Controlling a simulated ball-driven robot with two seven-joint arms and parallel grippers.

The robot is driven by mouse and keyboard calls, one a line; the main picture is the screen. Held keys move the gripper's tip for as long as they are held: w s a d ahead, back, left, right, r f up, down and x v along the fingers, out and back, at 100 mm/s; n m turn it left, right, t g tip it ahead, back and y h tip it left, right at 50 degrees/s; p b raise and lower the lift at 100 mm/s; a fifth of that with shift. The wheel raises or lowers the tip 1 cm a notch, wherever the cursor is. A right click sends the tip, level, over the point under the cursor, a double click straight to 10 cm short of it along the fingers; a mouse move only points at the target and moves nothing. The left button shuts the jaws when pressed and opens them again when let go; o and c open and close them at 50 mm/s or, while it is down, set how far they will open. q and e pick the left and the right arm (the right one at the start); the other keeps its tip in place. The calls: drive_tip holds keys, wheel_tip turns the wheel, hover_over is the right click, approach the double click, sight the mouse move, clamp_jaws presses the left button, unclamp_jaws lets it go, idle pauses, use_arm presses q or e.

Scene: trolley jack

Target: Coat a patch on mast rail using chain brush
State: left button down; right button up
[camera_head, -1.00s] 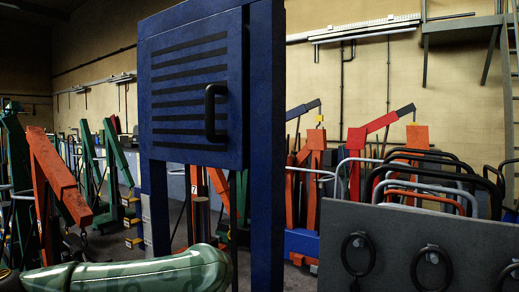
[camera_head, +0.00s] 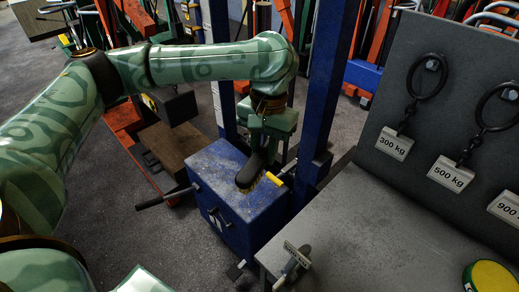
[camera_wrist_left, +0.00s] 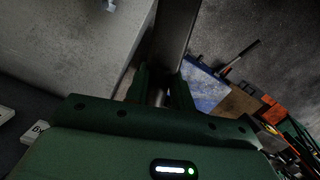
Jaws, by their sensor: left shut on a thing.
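My left gripper (camera_head: 268,147) hangs down in front of the blue mast. It is shut on the chain brush (camera_head: 250,171), which has a dark body and yellowish bristles along its lower edge. The brush is just above or against the top of a blue box; I cannot tell if they touch. In the left wrist view, the gripper's green fingers (camera_wrist_left: 161,88) close on a metallic part, and a long dark piece (camera_wrist_left: 173,40) extends beyond them. The blue mast rail (camera_head: 328,85) stands upright to the right of the gripper. My right gripper is not in view.
The worn blue box (camera_head: 215,178) has a dark bar at its left. Chains with weight tags (camera_head: 394,143) hang on the grey panel. Floor is open at the left.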

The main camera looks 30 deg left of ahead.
use_arm(q)
drive_tip(key=shift+r, duration=0.1)
drive_tip(key=r+t+p, duration=0.1)
drive_tip(key=r+p, duration=0.1)
drive_tip(key=r+t+y+p, duration=0.1)
drive_tip(key=r+p, duration=0.1)
drive_tip(key=d+r+t+p, duration=0.1)
drive_tip(key=r+p, duration=0.1)
drive_tip(key=shift+r+y, duration=0.3)
drive_tip(key=shift+r, duration=0.1)
drive_tip(key=w+r+m+t+h+p, duration=0.2)
drive_tip(key=w+r+m+t+p, duration=0.25)
drive_tip(key=r, duration=0.85)
drive_tip(key=w+r+m+t+h+p, duration=0.15)
drive_tip(key=w+r+t+p, duration=0.3)
drive_tip(key=w+r, duration=0.6)
drive_tip(key=w+r+m+t+h+p, duration=0.2)
drive_tip(key=w+r+t+p, duration=0.3)
drive_tip(key=r, duration=1)
drive_tip(key=shift+t, duration=0.4)
drive_tip(key=shift+r+b+x, duration=0.25)
drive_tip(key=shift+b+x, duration=0.1)
drive_tip(key=shift+x, duration=0.8)
drive_tip(key=shift+r+b+x, duration=0.2)
drive_tip(key=shift+b+x, duration=0.1)
drive_tip(key=shift+x, duration=0.9)
drive_tip(key=shift+p+x, duration=0.75)
drive_tip(key=shift+x, duration=0.2)
drive_tip(key=shift+r, duration=0.3)
